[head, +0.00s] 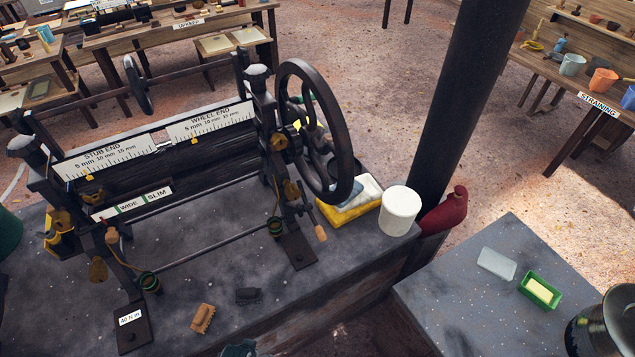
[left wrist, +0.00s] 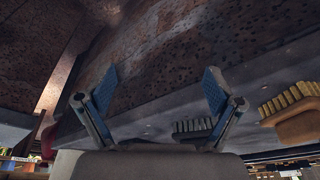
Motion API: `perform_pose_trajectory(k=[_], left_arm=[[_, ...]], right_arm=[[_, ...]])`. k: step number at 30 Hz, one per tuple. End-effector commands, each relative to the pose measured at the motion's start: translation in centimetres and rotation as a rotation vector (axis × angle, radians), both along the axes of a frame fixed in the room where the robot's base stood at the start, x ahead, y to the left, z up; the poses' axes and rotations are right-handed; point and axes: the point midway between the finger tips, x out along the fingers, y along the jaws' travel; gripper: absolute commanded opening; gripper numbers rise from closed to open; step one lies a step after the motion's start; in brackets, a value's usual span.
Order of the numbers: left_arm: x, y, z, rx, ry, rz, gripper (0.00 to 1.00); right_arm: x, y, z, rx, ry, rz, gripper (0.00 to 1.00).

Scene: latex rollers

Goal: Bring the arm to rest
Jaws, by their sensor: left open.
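My left gripper (left wrist: 161,86) is open in the left wrist view, its two blue-padded fingers spread wide with nothing between them. In the head view only a small dark teal part of it (head: 239,349) shows at the bottom edge, by the front of the grey bench top (head: 180,277). Most of the left arm is out of sight. A dark brush (head: 249,295) and a tan brush (head: 203,318) lie on the bench near it. Both show in the left wrist view, the dark one (left wrist: 193,127) just beyond a finger and the tan one (left wrist: 292,115) farther right. My right gripper is not seen.
A roller machine with a large handwheel (head: 342,140) fills the bench. A white tub (head: 400,210) stands at its right corner, beside a dark column (head: 466,100). A lower speckled table (head: 470,305) at right holds a green tray (head: 540,290). A gap separates the two.

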Motion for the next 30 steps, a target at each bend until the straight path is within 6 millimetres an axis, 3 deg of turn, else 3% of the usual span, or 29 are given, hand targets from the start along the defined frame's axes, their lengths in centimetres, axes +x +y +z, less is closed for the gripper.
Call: perform_pose_trajectory(k=[1, 5, 7, 12, 15, 18, 22, 25, 30], left_arm=[[-0.3, 0.0, -2.7, 0.001, 0.015, -0.001, 0.92], [-1.4, 0.1, -9.9, 0.003, 0.042, -0.005, 0.92], [-2.8, 0.3, -14.8, 0.005, 0.061, -0.008, 0.92], [-8.5, 1.1, -26.3, 0.011, 0.11, -0.019, 0.92], [-12.7, 1.8, -31.2, 0.015, 0.135, -0.025, 0.92], [-16.4, 2.5, -34.3, 0.017, 0.153, -0.029, 0.92], [-19.7, 3.2, -36.3, 0.02, 0.168, -0.034, 0.92], [-20.9, 3.4, -36.8, 0.021, 0.172, -0.035, 0.92], [-21.1, 3.5, -36.8, 0.021, 0.172, -0.036, 0.92]], right_arm=[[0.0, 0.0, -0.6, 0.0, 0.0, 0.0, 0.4], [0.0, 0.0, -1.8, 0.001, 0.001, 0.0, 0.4], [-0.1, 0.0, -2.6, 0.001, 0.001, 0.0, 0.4], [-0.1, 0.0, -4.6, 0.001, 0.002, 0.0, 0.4], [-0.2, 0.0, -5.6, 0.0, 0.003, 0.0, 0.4], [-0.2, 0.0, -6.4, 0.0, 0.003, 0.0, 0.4], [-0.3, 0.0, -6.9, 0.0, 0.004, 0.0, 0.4], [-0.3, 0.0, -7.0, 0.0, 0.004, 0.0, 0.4], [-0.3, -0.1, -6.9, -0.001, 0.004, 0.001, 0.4]])
